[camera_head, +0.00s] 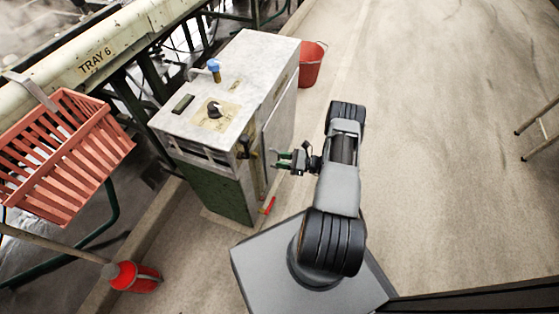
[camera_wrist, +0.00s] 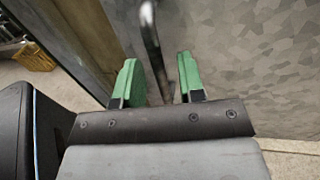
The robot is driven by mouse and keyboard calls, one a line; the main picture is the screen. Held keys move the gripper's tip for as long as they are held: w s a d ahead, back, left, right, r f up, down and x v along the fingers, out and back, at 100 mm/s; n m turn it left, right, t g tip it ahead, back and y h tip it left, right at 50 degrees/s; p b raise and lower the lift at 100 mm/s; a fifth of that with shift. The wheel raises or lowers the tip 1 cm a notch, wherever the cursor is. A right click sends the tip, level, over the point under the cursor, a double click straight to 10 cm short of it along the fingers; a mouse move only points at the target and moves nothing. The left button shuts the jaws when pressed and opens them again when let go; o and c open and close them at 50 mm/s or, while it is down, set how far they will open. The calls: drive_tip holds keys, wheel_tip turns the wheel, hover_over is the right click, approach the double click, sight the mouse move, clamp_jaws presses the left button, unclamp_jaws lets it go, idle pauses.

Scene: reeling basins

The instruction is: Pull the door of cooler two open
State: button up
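The cooler (camera_head: 232,85) is a pale grey box with a dark green lower panel, a knob and a blue-capped tap on top. No readable number shows on it. Its door (camera_head: 279,115) is on the side facing my arm and looks shut; in the wrist view its mottled grey surface (camera_wrist: 250,60) fills the right. A bent metal handle (camera_wrist: 152,42) runs down between the fingers in the wrist view. My gripper (camera_head: 281,161) has green fingers, which also show in the wrist view (camera_wrist: 160,78). They are apart, one on each side of the handle, with gaps visible.
A red bucket (camera_head: 312,64) stands behind the cooler. A red slatted basket (camera_head: 62,155) hangs at left by the TRAY 6 trough (camera_head: 98,62). A red object (camera_head: 132,277) lies lower left. The floor to the right is clear up to a wooden stand (camera_head: 540,133).

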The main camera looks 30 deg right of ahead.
drive_tip(key=shift+w+a, duration=0.4)
drive_tip(key=shift+a, duration=0.2)
clamp_jaws()
